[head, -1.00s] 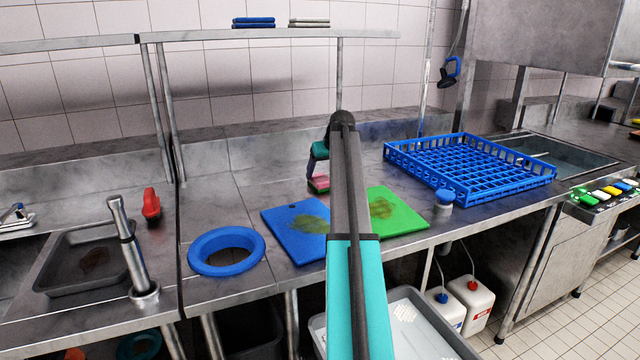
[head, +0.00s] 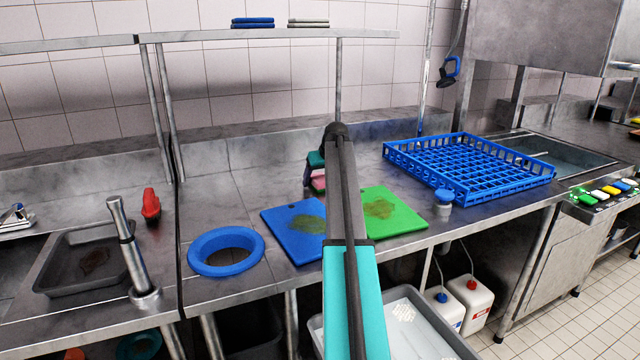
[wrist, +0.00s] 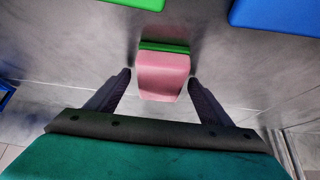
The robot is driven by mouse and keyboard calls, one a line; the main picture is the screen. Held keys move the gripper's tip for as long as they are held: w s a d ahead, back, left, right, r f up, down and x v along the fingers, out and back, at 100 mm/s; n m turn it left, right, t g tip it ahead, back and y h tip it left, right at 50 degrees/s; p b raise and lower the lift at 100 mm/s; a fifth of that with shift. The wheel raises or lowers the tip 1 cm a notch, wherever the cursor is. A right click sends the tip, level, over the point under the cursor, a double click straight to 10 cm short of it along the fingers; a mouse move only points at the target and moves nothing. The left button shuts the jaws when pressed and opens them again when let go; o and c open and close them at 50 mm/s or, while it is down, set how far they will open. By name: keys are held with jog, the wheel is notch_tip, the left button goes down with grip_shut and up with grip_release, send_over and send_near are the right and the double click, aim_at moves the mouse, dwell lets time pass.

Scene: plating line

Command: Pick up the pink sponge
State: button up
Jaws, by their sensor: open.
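The pink sponge (wrist: 162,76) lies on the steel counter in the wrist view, with a green layer along its far edge. My gripper (wrist: 159,80) is open, with one finger on each side of the sponge's near part. The fingers look apart from it, and I cannot tell how high they are above the counter. In the head view the sponge (head: 319,180) shows only in part beside my gripper (head: 312,183). My arm hides the rest of it.
A blue cutting board (head: 290,245) and a green cutting board (head: 398,222), both stained, lie in front of the sponge. A blue ring (head: 200,262) is at left, a blue rack (head: 540,180) at right. The back wall rises behind the sponge.

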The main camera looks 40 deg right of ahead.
aim_at(319, 176)
jog(key=c, duration=1.1)
jog(key=shift+r, duration=0.2)
jog(key=shift+c, duration=0.2)
jog(key=shift+r, duration=1.2)
jog(key=shift+s+a+r, duration=0.1)
jog(key=shift+s+r, duration=0.3)
jog(key=s, duration=0.5)
jog(key=s+a+r, duration=0.1)
jog(key=s, duration=0.4)
jog(key=s+a+b, duration=0.1)
jog(key=s, duration=0.4)
jog(key=shift+a+r, duration=0.2)
